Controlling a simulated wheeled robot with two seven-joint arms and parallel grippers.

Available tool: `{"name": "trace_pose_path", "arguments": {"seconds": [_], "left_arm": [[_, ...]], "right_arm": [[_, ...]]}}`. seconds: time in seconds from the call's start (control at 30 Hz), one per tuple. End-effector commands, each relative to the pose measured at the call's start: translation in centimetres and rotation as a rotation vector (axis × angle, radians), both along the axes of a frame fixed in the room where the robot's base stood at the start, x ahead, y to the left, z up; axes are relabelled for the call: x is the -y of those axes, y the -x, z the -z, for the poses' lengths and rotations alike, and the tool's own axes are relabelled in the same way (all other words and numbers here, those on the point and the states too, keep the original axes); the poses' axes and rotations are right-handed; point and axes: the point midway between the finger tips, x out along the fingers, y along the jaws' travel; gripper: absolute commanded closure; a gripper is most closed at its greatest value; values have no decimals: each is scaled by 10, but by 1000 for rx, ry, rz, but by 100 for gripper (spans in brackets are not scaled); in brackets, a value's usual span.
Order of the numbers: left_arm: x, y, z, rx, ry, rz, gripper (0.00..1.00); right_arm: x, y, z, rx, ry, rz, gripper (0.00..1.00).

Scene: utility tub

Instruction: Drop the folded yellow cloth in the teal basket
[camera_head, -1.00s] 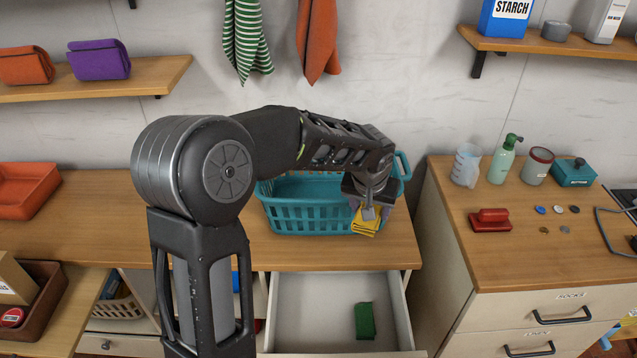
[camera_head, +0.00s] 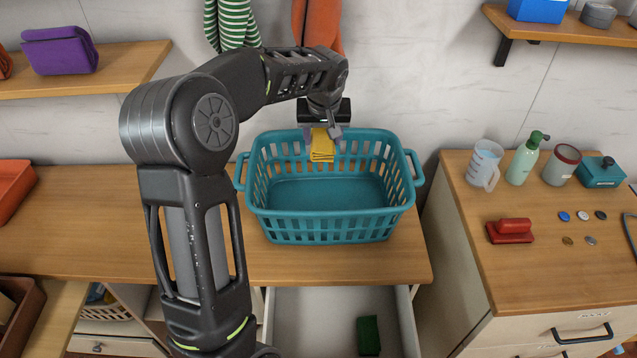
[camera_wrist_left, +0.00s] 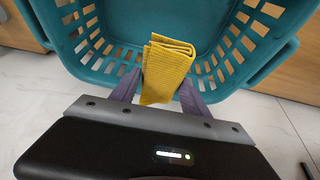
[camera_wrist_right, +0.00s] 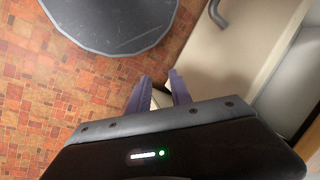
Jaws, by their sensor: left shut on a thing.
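The folded yellow cloth (camera_head: 322,150) hangs from my left gripper (camera_head: 321,134) in the head view, over the back part of the teal basket (camera_head: 325,229). My left gripper is shut on the cloth; its grey-purple fingers pinch it from both sides in the left wrist view (camera_wrist_left: 165,72). The basket stands upright on the wooden counter, and its visible floor is bare. My right gripper (camera_wrist_right: 159,78) is outside the head view. In the right wrist view its fingers are apart, with no held object visible.
An open drawer with a green folded item (camera_head: 368,336) is below the counter. A striped cloth (camera_head: 232,24) and an orange cloth (camera_head: 317,25) hang on the wall behind the basket.

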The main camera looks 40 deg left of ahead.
Motion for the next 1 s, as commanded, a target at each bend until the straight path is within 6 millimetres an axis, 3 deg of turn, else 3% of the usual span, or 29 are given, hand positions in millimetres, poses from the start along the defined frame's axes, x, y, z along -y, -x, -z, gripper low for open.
{"name": "trace_pose_path", "arguments": {"seconds": [0.37, 1.0], "left_arm": [[0, 0, 3, 0, 0, 1, 84], [0, 0, 59, 0, 0, 1, 84]], "right_arm": [[0, 1, 2, -1, 0, 1, 75], [-3, -2, 34, 14, -9, -2, 75]]}}
